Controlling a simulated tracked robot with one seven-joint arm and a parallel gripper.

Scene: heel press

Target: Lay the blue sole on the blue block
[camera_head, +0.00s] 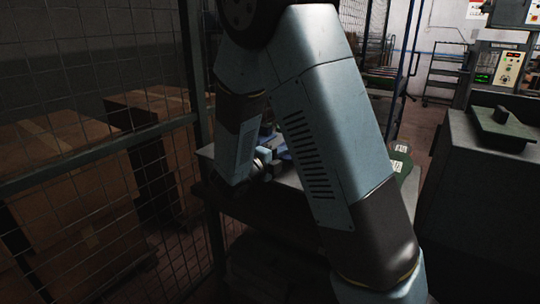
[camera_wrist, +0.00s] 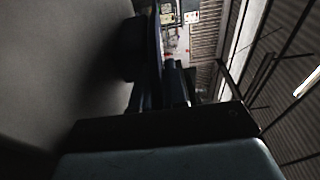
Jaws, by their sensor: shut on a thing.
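My gripper (camera_wrist: 172,88) shows in the wrist view as dark fingers near the middle, shut on a thin dark-blue strip (camera_wrist: 157,40). The strip looks like the blue sole seen edge-on; it runs up from the fingers. A dark block-like shape (camera_wrist: 132,50) stands on the grey surface beside it; its colour is too dark to tell whether it is the blue block. In the head view my arm hides most of the work area. Small bluish parts (camera_head: 285,155) show between my arm links, too small to tell apart.
A grey tabletop (camera_head: 290,177) lies behind my arm; it fills the left of the wrist view (camera_wrist: 50,70). A green item with white labels (camera_head: 400,165) is at its right. A wire-mesh fence (camera_head: 110,150) with boxes behind stands left, a dark machine (camera_head: 485,190) right.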

